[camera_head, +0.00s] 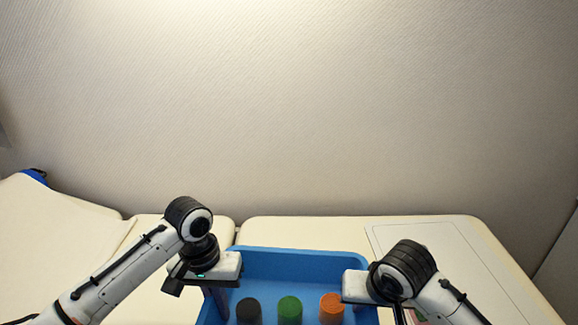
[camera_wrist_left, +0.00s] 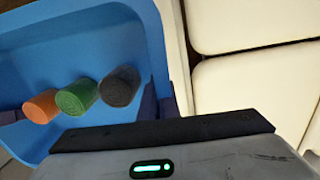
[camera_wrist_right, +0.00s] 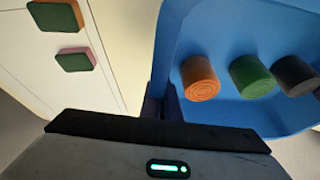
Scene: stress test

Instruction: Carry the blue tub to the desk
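The blue tub (camera_head: 290,262) is at the bottom centre of the head view, its near side cut off by the frame. Inside it stand a black cylinder (camera_head: 249,311), a green cylinder (camera_head: 290,309) and an orange cylinder (camera_head: 332,308). My left gripper (camera_head: 214,296) is at the tub's left wall; in the left wrist view its fingers (camera_wrist_left: 158,104) are on both sides of the wall, shut on it. My right gripper (camera_head: 362,308) is likewise at the right wall, its fingers (camera_wrist_right: 162,103) around it. The tub's underside is hidden.
Cream padded surfaces (camera_head: 70,215) lie behind and to the left. A white panel (camera_head: 440,245) is at right. Two green-topped blocks, one orange-sided (camera_wrist_right: 56,14) and one pink-sided (camera_wrist_right: 75,60), lie on it. A plain wall (camera_head: 290,120) closes the back.

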